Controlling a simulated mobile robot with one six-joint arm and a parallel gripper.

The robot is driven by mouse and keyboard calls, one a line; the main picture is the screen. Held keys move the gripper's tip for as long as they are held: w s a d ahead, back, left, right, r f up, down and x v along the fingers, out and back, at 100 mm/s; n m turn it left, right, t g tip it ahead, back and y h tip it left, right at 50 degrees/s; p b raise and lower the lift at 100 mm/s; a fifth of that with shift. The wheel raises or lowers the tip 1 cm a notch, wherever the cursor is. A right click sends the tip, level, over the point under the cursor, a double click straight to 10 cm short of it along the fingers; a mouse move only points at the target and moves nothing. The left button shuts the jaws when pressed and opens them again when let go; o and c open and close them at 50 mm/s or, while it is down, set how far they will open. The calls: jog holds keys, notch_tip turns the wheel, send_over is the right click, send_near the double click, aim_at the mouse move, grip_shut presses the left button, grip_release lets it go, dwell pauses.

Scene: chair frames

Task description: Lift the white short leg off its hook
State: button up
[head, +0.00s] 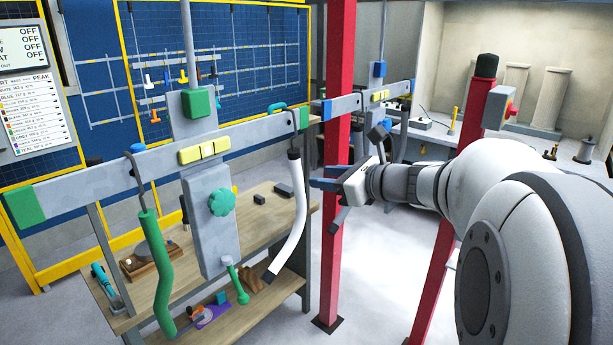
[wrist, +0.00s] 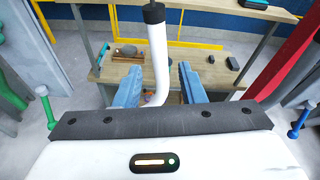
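The white short leg (head: 300,200) hangs from a thin dark hook (head: 295,125) at the right end of a grey crossbar. It has a black top cap and a bent lower part with a dark foot. My gripper (head: 318,184) is just right of the leg's upper half in the head view, its blue fingers pointing at it. In the wrist view the fingers (wrist: 158,80) are spread, and the white leg (wrist: 157,55) lines up with the gap between them. I see no contact. Whether the leg is inside the gap in depth is unclear.
A green leg (head: 155,265) hangs at the crossbar's (head: 110,168) left end. A wooden workbench (head: 262,215) with small parts stands behind. A red post (head: 337,130) rises close beside my gripper, and another red post (head: 455,190) stands further right. Open floor lies between them.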

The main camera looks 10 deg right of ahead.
aim_at(301, 175)
jog(key=b+x, duration=0.1)
jog(key=x, duration=0.6)
jog(key=shift+a+f, duration=0.1)
jog(key=shift+f, duration=0.05)
grip_shut()
